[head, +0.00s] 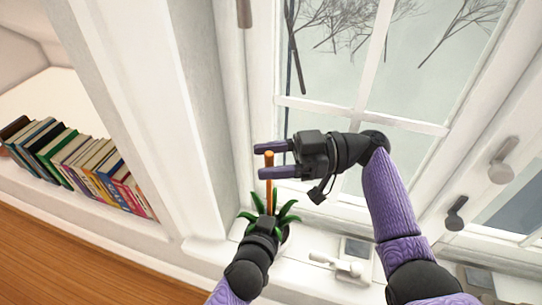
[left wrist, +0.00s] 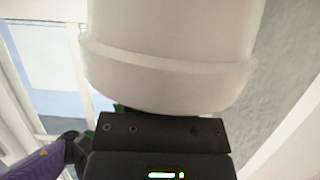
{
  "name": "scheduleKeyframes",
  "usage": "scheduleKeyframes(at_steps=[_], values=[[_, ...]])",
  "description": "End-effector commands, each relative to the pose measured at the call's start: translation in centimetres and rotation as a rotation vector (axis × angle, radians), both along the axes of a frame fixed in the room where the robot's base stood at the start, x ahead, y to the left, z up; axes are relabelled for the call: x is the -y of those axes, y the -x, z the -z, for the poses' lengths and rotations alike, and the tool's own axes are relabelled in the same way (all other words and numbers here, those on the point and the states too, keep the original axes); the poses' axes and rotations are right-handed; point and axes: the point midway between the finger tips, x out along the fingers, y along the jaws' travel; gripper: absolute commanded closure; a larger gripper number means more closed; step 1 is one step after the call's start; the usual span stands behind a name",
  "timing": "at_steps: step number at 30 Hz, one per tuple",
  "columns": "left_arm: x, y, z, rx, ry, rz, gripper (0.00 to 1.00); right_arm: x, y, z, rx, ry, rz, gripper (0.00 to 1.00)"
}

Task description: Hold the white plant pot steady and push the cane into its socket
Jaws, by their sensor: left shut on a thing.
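The white plant pot (left wrist: 170,50) fills the upper middle of the left wrist view, with its thick rim across it. My left gripper (head: 264,224) is shut on the pot; in the head view, leaves and gripper hide most of the pot. A plant with green leaves (head: 289,214) spreads around the gripper. The orange-brown cane (head: 269,188) rises from among the leaves; its lower end and the socket are hidden. My right gripper (head: 264,160) is open, its two purple fingers apart near the cane's top. I cannot tell whether either touches the cane.
A window (head: 350,110) with white bars stands behind the right arm, above a white sill (head: 305,275). A window handle (head: 338,263) lies right of the plant. Several books (head: 85,165) stand on a shelf at left, beyond a white wall post (head: 150,100).

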Motion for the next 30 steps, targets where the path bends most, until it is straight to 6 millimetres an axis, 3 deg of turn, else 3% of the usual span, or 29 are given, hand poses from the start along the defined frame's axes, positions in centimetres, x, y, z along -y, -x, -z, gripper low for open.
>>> scheduleKeyframes(at_steps=[5,12,17,30], values=[[0.0,0.0,0.0,0.001,0.0,0.0,1.0,0.0,0.0,-0.8,0.005,-0.001,0.0,0.4],[0.0,0.0,0.0,0.001,0.0,0.0,1.0,0.0,0.0,-6.8,0.007,-0.001,0.0,0.4],[0.0,0.0,0.0,0.001,0.0,0.0,1.0,0.0,0.0,-9.4,0.003,0.001,0.0,0.4],[0.0,0.0,0.0,0.001,0.0,0.0,1.0,0.0,0.0,-10.0,-0.001,0.0,0.0,0.4]])
